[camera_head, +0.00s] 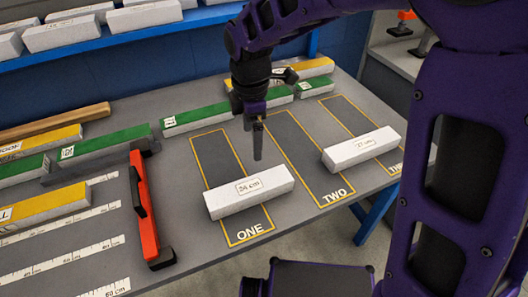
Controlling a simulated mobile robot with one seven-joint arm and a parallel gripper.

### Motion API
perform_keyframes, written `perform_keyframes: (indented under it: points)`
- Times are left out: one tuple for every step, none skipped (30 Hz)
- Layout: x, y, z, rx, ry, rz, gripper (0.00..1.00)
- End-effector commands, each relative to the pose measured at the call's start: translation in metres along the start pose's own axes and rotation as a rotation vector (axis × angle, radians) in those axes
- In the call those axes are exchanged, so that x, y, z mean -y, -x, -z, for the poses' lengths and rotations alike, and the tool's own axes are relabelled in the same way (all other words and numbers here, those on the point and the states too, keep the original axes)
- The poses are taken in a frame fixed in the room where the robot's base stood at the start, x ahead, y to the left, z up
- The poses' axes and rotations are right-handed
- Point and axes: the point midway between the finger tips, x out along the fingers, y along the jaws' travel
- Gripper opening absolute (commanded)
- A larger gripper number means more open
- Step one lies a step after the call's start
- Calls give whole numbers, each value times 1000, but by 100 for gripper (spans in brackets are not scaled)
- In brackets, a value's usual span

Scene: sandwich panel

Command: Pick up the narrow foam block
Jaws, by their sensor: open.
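Two white foam blocks lie on the grey table. The other (345,157) lies to the right across the areas marked TWO and a third one, labelled about "27 cm". From here I cannot tell surely which is the narrow one. My gripper (257,153) points down above the ONE area, behind and a little above the left block, apart from it. It is open with nothing between its fingers, which overlap in this side-on view.
Green-topped and yellow-topped strips (198,118) lie along the back and left. More white blocks (62,34) sit on the back shelf. The outlined areas between the blocks are bare.

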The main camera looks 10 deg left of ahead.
Motion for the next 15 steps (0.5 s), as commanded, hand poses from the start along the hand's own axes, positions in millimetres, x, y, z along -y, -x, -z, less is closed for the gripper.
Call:
perform_keyframes:
  points:
    - [6, -2, 6, -2, 55, 26, 100]
    - [9, -2, 9, -4, 85, 38, 100]
    - [12, -4, 12, -5, 115, 50, 100]
    - [14, -6, 13, -6, 131, 58, 100]
    - [16, -8, 15, -6, 142, 63, 100]
    - [17, -13, 16, -7, 152, 67, 100]
    - [18, -18, 16, -7, 156, 69, 100]
    - [18, -23, 16, -7, 157, 69, 100]
    - [19, -31, 16, -6, 157, 69, 100]
    - [19, -38, 16, -6, 156, 69, 100]
    - [20, -45, 16, -6, 155, 70, 100]
    - [20, -54, 16, -7, 155, 69, 100]
    - [20, -61, 16, -7, 155, 69, 100]
    - [20, -67, 17, -7, 155, 68, 100]
    - [21, -76, 17, -7, 155, 69, 100]
